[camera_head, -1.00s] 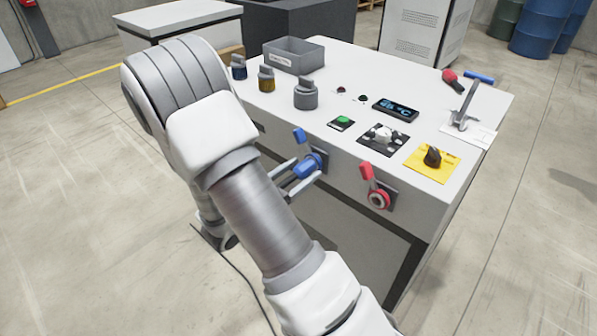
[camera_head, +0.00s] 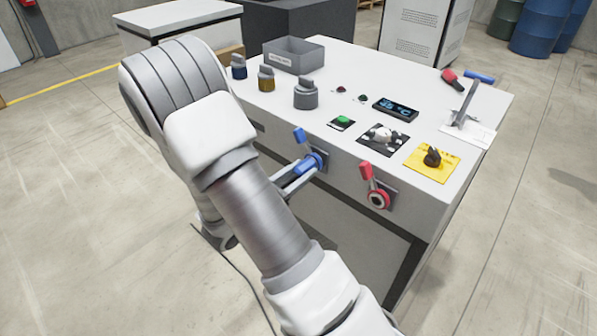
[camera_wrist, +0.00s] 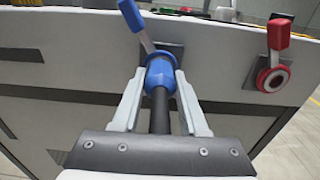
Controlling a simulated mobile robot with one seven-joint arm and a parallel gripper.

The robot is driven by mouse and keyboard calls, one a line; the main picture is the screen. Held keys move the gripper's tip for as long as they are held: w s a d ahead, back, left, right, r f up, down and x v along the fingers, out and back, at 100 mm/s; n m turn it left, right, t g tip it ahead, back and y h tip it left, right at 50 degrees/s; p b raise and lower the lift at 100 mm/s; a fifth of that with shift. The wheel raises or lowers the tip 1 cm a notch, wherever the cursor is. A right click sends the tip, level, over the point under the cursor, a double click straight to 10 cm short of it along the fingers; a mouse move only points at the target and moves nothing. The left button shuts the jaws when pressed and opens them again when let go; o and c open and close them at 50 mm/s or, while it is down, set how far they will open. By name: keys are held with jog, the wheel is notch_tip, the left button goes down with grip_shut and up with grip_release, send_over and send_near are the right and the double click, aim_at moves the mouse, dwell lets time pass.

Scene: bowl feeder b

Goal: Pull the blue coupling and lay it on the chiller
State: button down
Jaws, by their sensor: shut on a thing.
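The blue coupling (camera_wrist: 160,72) sits at the blue-levered port on the chiller's front face, with a dark hose (camera_wrist: 160,112) running back from it between my fingers. It also shows in the head view (camera_head: 308,164). My gripper (camera_wrist: 161,82) is shut on the coupling, one finger on each side. The blue lever (camera_wrist: 131,15) stands tilted above the port. The chiller (camera_head: 345,75) is the white cabinet with a flat top; its front face fills much of the wrist view.
A red lever (camera_head: 367,171) and red-ringed port (camera_head: 378,199) are right of the coupling. The top holds a grey bin (camera_head: 293,56), several knobbed caps, a display (camera_head: 395,109), a green button (camera_head: 342,121) and a yellow switch plate (camera_head: 428,168).

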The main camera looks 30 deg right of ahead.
jog(key=shift+s+d, duration=0.2)
jog(key=shift+p+v, duration=0.4)
jog(key=shift+v, duration=2.55)
jog(key=shift+w+a, duration=0.1)
jog(key=shift+w, duration=0.05)
